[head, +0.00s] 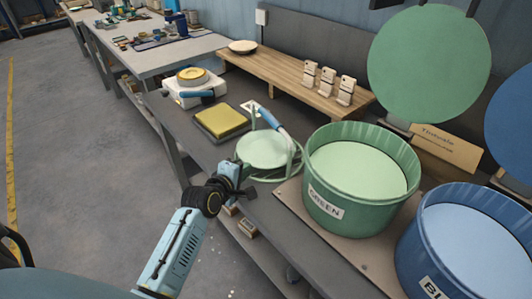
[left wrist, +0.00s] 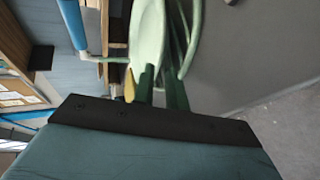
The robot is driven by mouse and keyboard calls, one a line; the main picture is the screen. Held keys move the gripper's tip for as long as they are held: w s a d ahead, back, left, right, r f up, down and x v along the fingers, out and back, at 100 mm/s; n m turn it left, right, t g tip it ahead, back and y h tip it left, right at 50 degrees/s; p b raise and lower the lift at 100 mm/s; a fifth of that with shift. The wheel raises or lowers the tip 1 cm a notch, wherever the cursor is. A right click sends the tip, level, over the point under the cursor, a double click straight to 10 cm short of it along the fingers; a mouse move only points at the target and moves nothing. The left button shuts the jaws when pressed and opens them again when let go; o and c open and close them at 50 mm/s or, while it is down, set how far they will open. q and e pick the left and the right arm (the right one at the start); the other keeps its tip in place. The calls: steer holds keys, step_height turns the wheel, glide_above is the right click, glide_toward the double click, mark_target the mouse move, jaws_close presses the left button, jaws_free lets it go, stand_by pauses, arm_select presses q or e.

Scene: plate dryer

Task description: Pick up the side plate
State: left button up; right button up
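A pale green round plate (head: 263,148), which I take to be the side plate, sits in a green wire holder (head: 291,164) on the dark bench. In the left wrist view the plate (left wrist: 147,35) shows nearly edge-on, with the curved green wire (left wrist: 190,38) beside it. My left gripper (head: 244,191) is at the bench's front edge, just short of the plate. In the left wrist view its two dark green fingers (left wrist: 161,88) stand apart with a gap between them and nothing clearly held. I cannot tell whether the fingertips touch the plate. My right gripper is not in view.
A blue-handled tool (head: 272,125) lies by the plate. A green bucket (head: 360,180) and a blue bucket (head: 470,245) stand to the right. A yellow sponge-like block (head: 221,120) and a white scale (head: 193,88) are to the left. Another plate (head: 243,46) lies on a wooden shelf.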

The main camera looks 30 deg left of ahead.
arm_select(q)
steer(key=x, duration=0.2)
steer(key=b+x, duration=0.1)
steer(key=x, duration=0.2)
steer(key=shift+w+a, duration=0.1)
steer(key=shift+a, duration=0.1)
steer(key=shift+c, duration=0.4)
jaws_close()
steer(key=shift+r, duration=0.2)
